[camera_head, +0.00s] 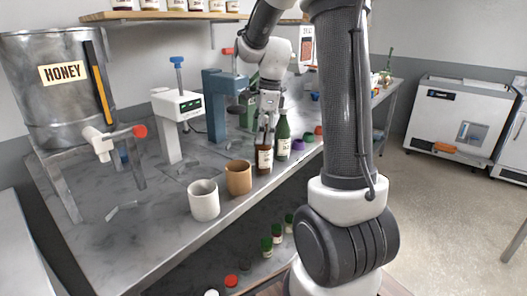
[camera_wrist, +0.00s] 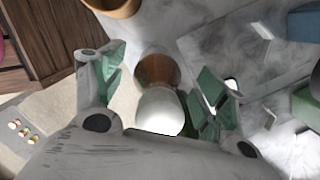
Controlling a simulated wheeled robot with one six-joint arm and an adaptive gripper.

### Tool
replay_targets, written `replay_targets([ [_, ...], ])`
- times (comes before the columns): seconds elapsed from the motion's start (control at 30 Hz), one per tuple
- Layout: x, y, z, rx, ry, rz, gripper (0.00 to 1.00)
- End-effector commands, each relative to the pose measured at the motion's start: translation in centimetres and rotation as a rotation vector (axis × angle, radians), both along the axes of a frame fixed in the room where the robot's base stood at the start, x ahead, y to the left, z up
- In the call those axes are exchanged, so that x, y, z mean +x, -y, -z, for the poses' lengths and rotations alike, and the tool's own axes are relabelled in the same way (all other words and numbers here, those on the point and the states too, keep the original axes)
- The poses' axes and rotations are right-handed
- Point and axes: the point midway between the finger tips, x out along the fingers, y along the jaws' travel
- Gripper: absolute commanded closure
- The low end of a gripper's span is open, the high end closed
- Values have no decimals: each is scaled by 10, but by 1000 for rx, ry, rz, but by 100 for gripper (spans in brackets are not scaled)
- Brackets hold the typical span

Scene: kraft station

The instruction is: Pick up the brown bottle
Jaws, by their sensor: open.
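The brown bottle (camera_head: 264,158) stands upright near the front edge of the grey marbled counter, with a pale label. My gripper (camera_head: 268,118) is over its top, pointing down. In the wrist view my gripper (camera_wrist: 163,88) is open, with its green-padded fingers on either side of the brown bottle (camera_wrist: 155,68). A white rounded shape, seemingly the bottle's cap, lies between the fingers and hides part of the bottle. I cannot tell whether a finger touches it.
A green bottle (camera_head: 283,138) stands close on the right of the brown one. A brown cup (camera_head: 238,177) and a white cup (camera_head: 204,200) stand to the left along the edge. A blue press (camera_head: 217,105) and a white device (camera_head: 178,105) stand behind. Coloured lids (camera_head: 298,144) lie to the right.

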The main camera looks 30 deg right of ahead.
Motion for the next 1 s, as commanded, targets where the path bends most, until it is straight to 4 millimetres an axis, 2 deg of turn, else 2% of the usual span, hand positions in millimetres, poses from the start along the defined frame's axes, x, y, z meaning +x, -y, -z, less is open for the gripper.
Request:
replay_targets([
  [0.1, 0, -2, 8, 0, 0, -1, 27],
  [0.3, 0, -2, 9, 0, 1, -1, 27],
  [0.37, 0, -2, 9, 0, 1, -1, 36],
  [0.7, 0, -1, 8, 0, 1, -1, 98],
  [1.0, 1, -1, 7, -1, 2, -2, 100],
])
